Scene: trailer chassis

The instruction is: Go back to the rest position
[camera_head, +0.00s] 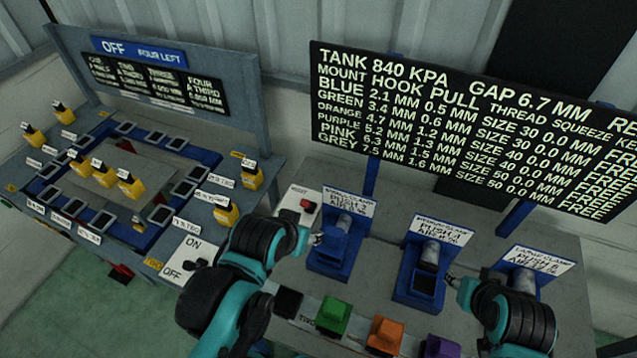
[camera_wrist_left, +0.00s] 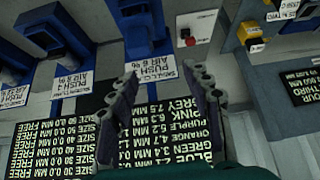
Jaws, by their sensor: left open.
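My left gripper (camera_head: 314,238) is in the lower middle of the head view, beside the small blue clamp stand (camera_head: 338,240). In the left wrist view the two fingers of my left gripper (camera_wrist_left: 165,82) are spread apart with nothing between them. My right gripper (camera_head: 453,282) is in the head view, close to the right side of the middle blue clamp stand (camera_head: 424,268). Its fingers are too small and hidden to tell open from shut.
A dark readout board (camera_head: 465,125) stands behind the clamp stands. Green (camera_head: 333,317), orange (camera_head: 384,336) and purple (camera_head: 440,347) blocks sit along the bench front. A red button box (camera_head: 303,205) is near my left arm. A table with yellow pieces (camera_head: 128,185) is at left.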

